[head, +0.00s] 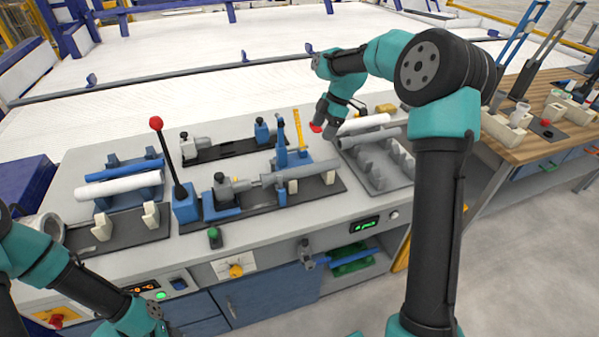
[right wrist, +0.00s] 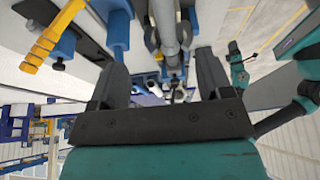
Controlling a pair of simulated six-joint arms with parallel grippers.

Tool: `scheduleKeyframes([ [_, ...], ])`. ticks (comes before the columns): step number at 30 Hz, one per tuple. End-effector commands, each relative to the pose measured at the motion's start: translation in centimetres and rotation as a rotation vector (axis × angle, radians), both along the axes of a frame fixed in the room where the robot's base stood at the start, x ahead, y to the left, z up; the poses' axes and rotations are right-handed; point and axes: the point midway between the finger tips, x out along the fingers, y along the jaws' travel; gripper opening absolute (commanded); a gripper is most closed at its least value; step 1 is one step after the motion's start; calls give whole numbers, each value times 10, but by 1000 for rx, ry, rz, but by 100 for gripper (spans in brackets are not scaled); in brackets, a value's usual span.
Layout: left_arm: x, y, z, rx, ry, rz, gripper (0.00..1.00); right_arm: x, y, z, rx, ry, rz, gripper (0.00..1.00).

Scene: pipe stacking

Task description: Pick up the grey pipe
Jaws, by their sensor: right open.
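A grey pipe (head: 370,138) lies at the near edge of the white pipe (head: 363,123) on the grey rack tray at the right of the bench. A second grey pipe length (head: 308,170) sits in the clamp fixture at mid-bench. My right gripper (head: 326,124) hangs above the bench, just left of the rack pipes, pointing down. In the right wrist view its two dark fingers (right wrist: 163,80) are apart with nothing held between them. A grey cylindrical part (right wrist: 166,25) shows beyond the fingers; I cannot tell which one it is.
A red-knobbed lever (head: 156,124) stands beside the clamp fixture. A yellow tool (head: 298,128) stands upright behind it. A blue pipe (head: 125,170) and a white pipe (head: 119,187) lie on the left holder. The rack's pegs (head: 400,160) are near the gripper.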

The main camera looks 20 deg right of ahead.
Motion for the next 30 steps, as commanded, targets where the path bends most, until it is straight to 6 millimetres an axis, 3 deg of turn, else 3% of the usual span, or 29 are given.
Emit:
scheduleKeyframes([
  [5, 0, 0, 0, 0, 0, 0, 43, 0, 7, -16, 0, 3, 0, 72],
  [21, 0, 0, 0, 0, 0, 0, 43, 3, 41, -99, -1, 5, 0, 72],
  [30, 0, 0, 0, 0, 0, 0, 43, 4, 46, -112, -1, 1, -2, 72],
])
